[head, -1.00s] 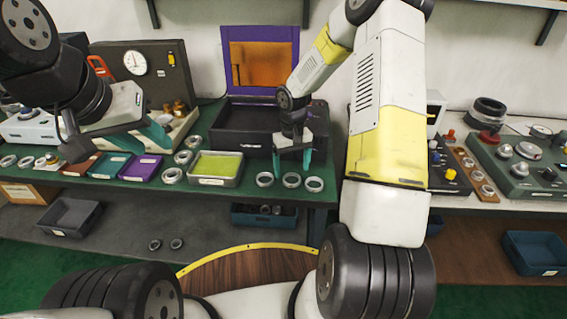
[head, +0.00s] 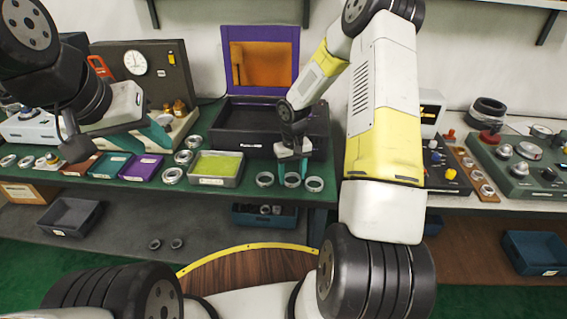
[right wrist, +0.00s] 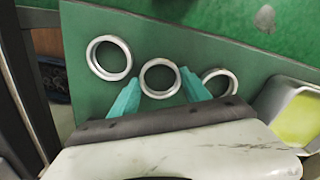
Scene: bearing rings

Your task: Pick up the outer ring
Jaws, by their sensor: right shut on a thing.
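Several silver metal rings lie on the green bench, three of them in a row at its front edge. My right gripper (head: 291,176) is down at this row, its teal fingers on either side of the middle ring (right wrist: 159,62). In the right wrist view it is shut on that ring, which looks level with its neighbours; I cannot tell whether it is off the bench. A left neighbour ring (head: 264,179) and a right neighbour ring (head: 314,184) lie close by. My left gripper (head: 155,136) hangs over the bench's left side; one teal finger shows, its opening unclear.
A tray with a yellow-green pad (head: 216,168) stands left of the row. A black open case with a purple lid (head: 262,32) is behind. More rings (head: 172,176) lie left of the tray. A device panel (head: 520,172) is on the right bench.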

